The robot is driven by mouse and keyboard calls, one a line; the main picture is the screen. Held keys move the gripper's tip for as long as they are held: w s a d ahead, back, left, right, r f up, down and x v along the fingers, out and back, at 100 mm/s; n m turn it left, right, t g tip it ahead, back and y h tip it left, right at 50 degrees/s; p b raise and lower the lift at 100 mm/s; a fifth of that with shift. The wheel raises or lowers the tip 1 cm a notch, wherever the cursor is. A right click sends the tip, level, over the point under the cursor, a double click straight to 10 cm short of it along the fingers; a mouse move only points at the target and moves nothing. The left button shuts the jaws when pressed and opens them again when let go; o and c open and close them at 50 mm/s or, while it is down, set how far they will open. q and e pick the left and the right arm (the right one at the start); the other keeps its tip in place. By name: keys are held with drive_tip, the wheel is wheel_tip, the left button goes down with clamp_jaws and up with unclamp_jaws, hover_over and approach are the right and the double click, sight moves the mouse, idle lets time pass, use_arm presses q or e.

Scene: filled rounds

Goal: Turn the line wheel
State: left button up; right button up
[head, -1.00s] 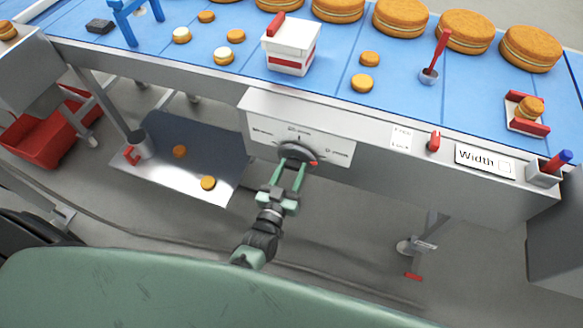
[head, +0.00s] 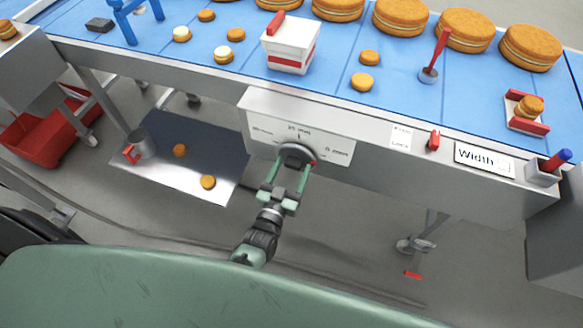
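The line wheel (head: 297,152) is a dark round knob with a small red mark at its right edge. It sits on a white dial plate (head: 336,148) with printed marks, on the front of the conveyor. My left gripper (head: 291,168) reaches up to it from below. Its two green fingers are spread to the wheel's width and appear closed on it, one at each side. The fingertips are partly lost against the dark wheel. My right gripper is not in view.
The blue belt (head: 330,95) above carries several cakes, small biscuits and a white-and-red box (head: 290,50). Right of the dial are a red switch (head: 433,141) and a "Width" label (head: 484,158). A metal tray (head: 160,178) lies below left.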

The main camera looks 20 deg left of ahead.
use_arm(q)
drive_tip(key=s, duration=0.7)
drive_tip(key=shift+s+b, duration=0.4)
drive_tip(key=shift+a, duration=0.1)
